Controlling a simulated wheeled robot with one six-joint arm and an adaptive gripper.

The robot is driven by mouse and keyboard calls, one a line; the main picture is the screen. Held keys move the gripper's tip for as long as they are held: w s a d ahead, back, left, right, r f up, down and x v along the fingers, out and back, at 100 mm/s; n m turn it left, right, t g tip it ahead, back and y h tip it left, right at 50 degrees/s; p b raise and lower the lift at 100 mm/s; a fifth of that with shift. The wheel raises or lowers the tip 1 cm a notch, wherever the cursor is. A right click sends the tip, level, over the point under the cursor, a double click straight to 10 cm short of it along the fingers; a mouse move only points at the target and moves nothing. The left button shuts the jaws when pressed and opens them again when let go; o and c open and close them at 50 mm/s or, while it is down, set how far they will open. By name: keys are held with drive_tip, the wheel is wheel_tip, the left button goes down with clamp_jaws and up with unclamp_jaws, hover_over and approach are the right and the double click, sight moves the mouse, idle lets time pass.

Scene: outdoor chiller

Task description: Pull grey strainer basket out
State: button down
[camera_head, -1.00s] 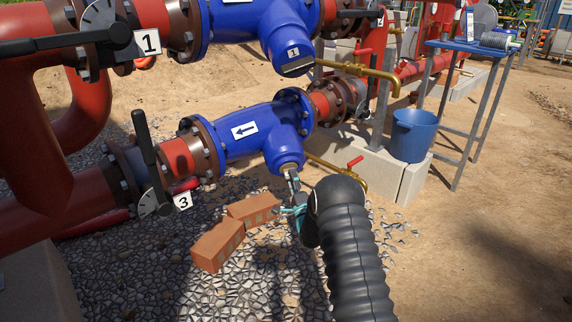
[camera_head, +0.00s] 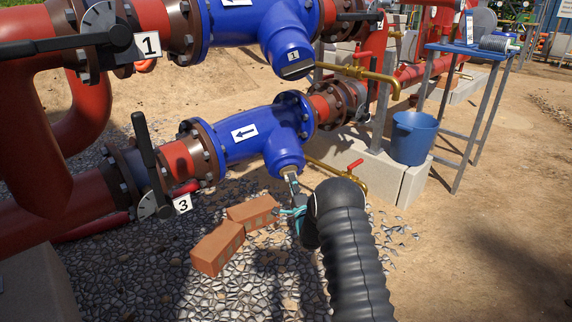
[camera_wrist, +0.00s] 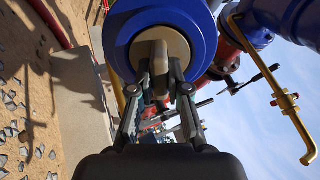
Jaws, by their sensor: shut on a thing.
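The lower blue strainer body (camera_head: 255,133) has a white arrow label and a branch slanting down toward my arm. At the open lower end of that branch sits the grey-beige end of the strainer basket (camera_head: 287,170). In the wrist view the basket end (camera_wrist: 178,42) is a round beige face within the blue ring, with a handle-like tab (camera_wrist: 159,63) standing out from it. My gripper (camera_head: 292,182) is just below the opening; in the wrist view its fingers (camera_wrist: 159,90) close on both sides of the tab. The rest of the basket is hidden inside the blue body.
Two orange bricks (camera_head: 217,248) lie on the gravel left of my gripper. A brass pipe with a red-handled valve (camera_head: 355,165) and a concrete block (camera_head: 385,177) are close on the right. Another blue strainer (camera_head: 262,25) hangs above. A blue bucket (camera_head: 413,140) stands farther right.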

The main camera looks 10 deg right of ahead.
drive_tip(key=shift+s+d+f+b, duration=0.1)
drive_tip(key=shift+s+f+b, duration=0.15)
drive_tip(key=shift+s, duration=0.35)
drive_tip(key=v, duration=1.4)
idle(1.4)
drive_tip(key=shift+s, duration=0.1)
drive_tip(key=c, duration=1.8)
unclamp_jaws()
clamp_jaws()
